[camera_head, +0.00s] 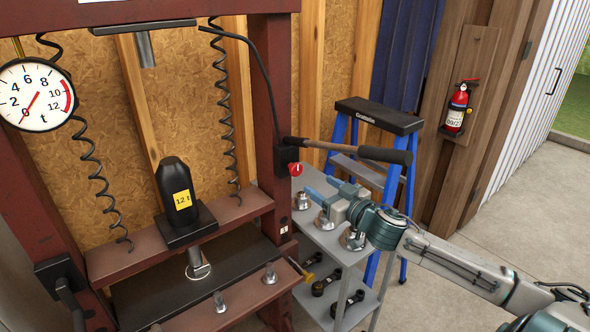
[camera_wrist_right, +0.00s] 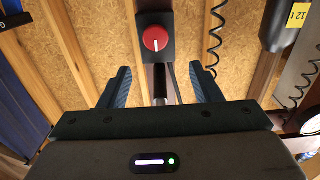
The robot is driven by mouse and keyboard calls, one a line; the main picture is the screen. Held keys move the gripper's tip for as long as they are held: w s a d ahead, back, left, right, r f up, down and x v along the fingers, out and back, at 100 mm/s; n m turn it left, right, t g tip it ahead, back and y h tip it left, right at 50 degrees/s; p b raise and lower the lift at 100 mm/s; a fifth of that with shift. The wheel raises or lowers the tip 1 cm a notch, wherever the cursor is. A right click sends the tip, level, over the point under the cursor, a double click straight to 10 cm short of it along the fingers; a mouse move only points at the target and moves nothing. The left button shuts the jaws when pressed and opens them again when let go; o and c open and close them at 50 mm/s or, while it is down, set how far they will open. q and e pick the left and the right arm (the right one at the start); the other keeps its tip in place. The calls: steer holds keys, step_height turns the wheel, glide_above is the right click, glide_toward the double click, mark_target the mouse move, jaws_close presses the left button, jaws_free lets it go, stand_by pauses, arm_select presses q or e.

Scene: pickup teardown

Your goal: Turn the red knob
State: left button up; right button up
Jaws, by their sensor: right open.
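The red knob (camera_head: 296,169) sits on a dark box on the right post of the dark red press, at the base of a lever with a long handle. In the right wrist view the knob (camera_wrist_right: 155,38) is round and red with a white mark, ahead of the fingertips. My right gripper (camera_head: 328,191) reaches in from the right, just right of and below the knob. In the wrist view its blue fingers (camera_wrist_right: 160,84) are apart with nothing between them, and the knob is not between them. My left gripper is not in view.
The lever handle (camera_head: 365,153) extends right above my right gripper. A grey shelf cart (camera_head: 330,240) with metal parts stands below it. A blue stepladder (camera_head: 375,112) is behind. The press frame (camera_head: 268,90) and a gauge (camera_head: 37,95) fill the left. Concrete floor is clear at right.

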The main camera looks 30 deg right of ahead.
mark_target(298, 170)
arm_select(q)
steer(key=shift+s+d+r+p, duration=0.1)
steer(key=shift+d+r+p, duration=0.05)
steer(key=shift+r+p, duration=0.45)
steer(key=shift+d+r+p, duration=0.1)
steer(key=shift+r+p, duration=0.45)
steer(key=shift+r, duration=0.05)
arm_select(e)
steer(key=shift+w+a+f, duration=0.1)
steer(key=shift+w, duration=2.55)
steer(key=shift+w+f, duration=0.1)
steer(key=shift+w, duration=2.55)
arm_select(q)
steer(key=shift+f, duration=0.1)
arm_select(e)
steer(key=c, duration=1)
